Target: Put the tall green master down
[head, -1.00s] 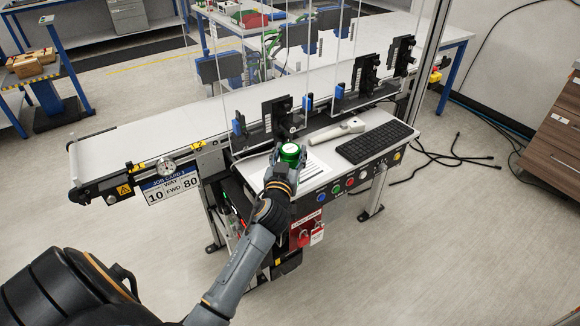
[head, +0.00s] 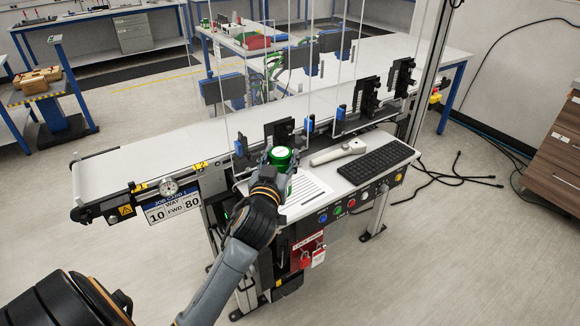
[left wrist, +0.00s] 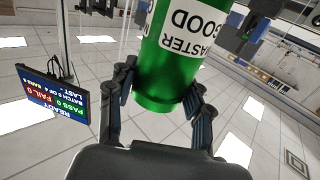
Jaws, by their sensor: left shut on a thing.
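The tall green master (head: 281,157) is a green cylinder with a pale top. In the left wrist view the green master (left wrist: 168,75) carries a white label with "MASTER GOOD" partly in view. My left gripper (head: 277,172) is shut on it, with a finger on each side of its lower part in the left wrist view (left wrist: 160,95). In the head view it is over the left part of the small operator shelf (head: 325,205), by a printed sheet (head: 306,192). I cannot tell whether its base touches anything. My right gripper is not in view.
A white handheld scanner (head: 338,152) and a black keyboard (head: 377,162) lie on the shelf to the right. Black sensor brackets (head: 280,132) and clear panels stand behind. The conveyor belt (head: 140,165) runs to the left. Buttons (head: 337,209) line the shelf front.

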